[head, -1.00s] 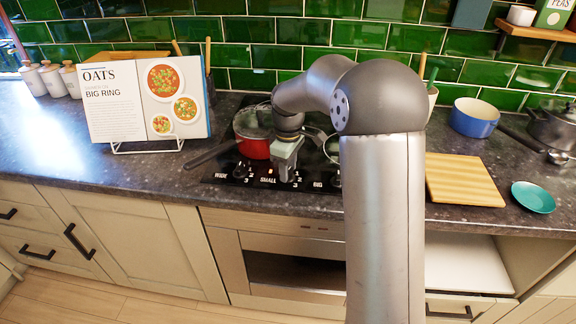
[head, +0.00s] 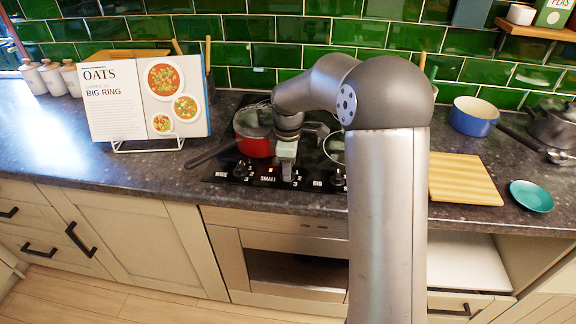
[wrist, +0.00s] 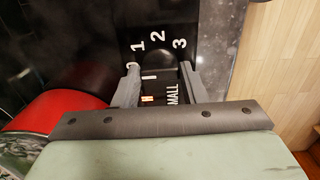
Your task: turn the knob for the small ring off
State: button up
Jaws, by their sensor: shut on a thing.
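The small-ring knob (wrist: 158,68) is a dark round knob on the black hob panel (wrist: 210,40), with 1, 2 and 3 printed around it and SMALL beside it. In the wrist view my gripper (wrist: 160,82) has one finger on each side of the knob and is shut on it. A small orange light shows near the SMALL label. I cannot tell clearly which number the knob points to. In the head view my gripper (head: 287,163) reaches down to the front of the hob, in the middle of the knob row, and partly hides the knob.
A red pan (head: 256,147) sits behind and left of my gripper, its dark handle pointing left. The wide-ring knob (head: 243,168) and the big-ring knob (head: 338,178) flank the middle knob. A cookbook (head: 145,100) stands left; a wooden board (head: 465,180) lies right.

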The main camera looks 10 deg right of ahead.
jog(key=o, duration=1)
jog(key=shift+r, duration=0.1)
notch_tip(320, 180, up, 17)
jog(key=shift+r, duration=0.15)
jog(key=s+f+m, duration=0.4)
jog(key=s, duration=0.6)
jog(key=s+f+m, duration=0.5)
jog(key=s, duration=0.5)
jog(key=s+f+m, duration=0.4)
jog(key=s+f, duration=0.1)
jog(key=s, duration=0.6)
jog(key=shift+a+m, duration=0.3)
jog(key=shift+a, duration=0.15)
